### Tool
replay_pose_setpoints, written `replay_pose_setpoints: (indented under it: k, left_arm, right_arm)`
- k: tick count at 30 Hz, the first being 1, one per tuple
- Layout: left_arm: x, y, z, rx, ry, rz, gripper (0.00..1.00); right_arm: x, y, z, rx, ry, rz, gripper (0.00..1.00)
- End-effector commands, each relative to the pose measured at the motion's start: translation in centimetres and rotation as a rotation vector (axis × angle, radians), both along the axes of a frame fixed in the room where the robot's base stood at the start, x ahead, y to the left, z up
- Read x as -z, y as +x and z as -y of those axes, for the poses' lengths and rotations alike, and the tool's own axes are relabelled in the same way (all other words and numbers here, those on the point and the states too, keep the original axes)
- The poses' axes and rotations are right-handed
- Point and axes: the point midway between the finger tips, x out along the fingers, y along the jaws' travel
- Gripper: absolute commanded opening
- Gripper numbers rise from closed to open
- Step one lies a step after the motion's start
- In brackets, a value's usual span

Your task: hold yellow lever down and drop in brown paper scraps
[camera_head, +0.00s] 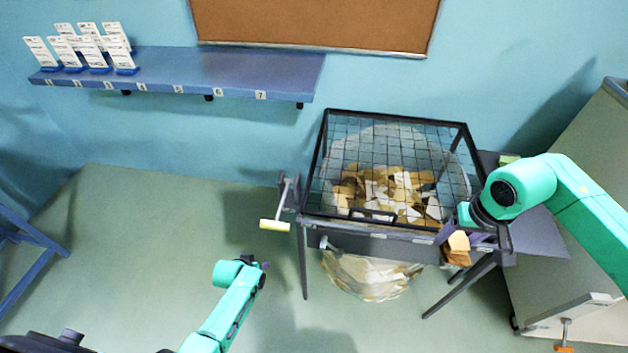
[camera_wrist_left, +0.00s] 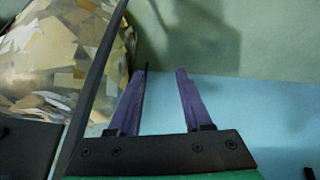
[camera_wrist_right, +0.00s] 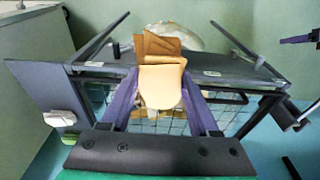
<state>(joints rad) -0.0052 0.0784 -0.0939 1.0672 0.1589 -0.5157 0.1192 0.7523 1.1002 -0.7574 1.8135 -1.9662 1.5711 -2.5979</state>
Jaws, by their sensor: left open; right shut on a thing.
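The lever's pale yellow handle (camera_head: 274,224) sticks out at the left side of a dark framed bin (camera_head: 370,240). My left gripper (camera_head: 265,266) is open and empty, below the handle and apart from it. In the left wrist view its purple fingers (camera_wrist_left: 163,72) have nothing between them. My right gripper (camera_head: 462,234) is shut on brown paper scraps (camera_head: 457,252) at the bin's front right corner. The right wrist view shows the scraps (camera_wrist_right: 160,85) stacked between its fingers. A wire mesh lid (camera_head: 400,135) lies over the bin, with brown and white scraps (camera_head: 385,190) beneath it.
A clear bag of scraps (camera_head: 365,278) hangs under the bin between its legs. A blue shelf (camera_head: 220,72) with several white cards is on the wall. A grey cabinet (camera_head: 575,170) stands at the right.

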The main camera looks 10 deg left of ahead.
Motion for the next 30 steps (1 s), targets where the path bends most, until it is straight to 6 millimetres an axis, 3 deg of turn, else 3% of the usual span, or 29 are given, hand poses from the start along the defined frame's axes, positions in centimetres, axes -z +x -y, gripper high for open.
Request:
replay_pose_setpoints:
  k: [1, 6, 10, 14, 15, 17, 21, 24, 27, 30]
  left_arm:
    - [-2.6, 3.0, 0.1, -0.021, -0.023, 0.052, 0.50]
    - [-12.1, 11.3, 0.2, -0.086, -0.119, 0.211, 0.50]
    - [-20.5, 16.1, 0.4, -0.116, -0.199, 0.332, 0.50]
    - [-29.8, 18.9, 0.9, -0.113, -0.276, 0.424, 0.50]
    - [-32.8, 18.9, 1.4, -0.094, -0.296, 0.423, 0.50]
    - [-35.0, 16.9, 2.9, -0.045, -0.292, 0.338, 0.50]
    - [-36.5, 10.4, 5.2, 0.047, -0.214, 0.099, 0.50]
    - [-37.2, 6.3, 5.7, 0.086, -0.146, -0.027, 0.50]
    - [-37.7, 3.7, 5.7, 0.104, -0.099, -0.103, 0.50]
    - [-37.5, 2.8, 5.7, 0.109, -0.081, -0.132, 0.50]
  right_arm:
    - [0.0, 0.0, 0.0, 0.000, 0.000, 0.000, 0.07]
    - [0.0, 0.0, 0.0, 0.000, 0.000, 0.000, 0.07]
    - [0.0, 0.0, 0.0, 0.000, 0.000, 0.000, 0.07]
    - [0.0, 0.0, 0.0, 0.000, 0.000, 0.000, 0.07]
    - [0.0, 0.0, 0.0, 0.000, 0.000, 0.000, 0.07]
    - [0.0, 0.0, 0.0, 0.000, 0.000, 0.000, 0.07]
    - [0.0, 0.0, 0.0, 0.000, 0.000, 0.000, 0.07]
    - [0.0, 0.0, 0.0, 0.000, 0.000, 0.000, 0.07]
    - [0.0, 0.0, 0.0, 0.000, 0.000, 0.000, 0.07]
    - [0.0, 0.0, 0.0, 0.000, 0.000, 0.000, 0.07]
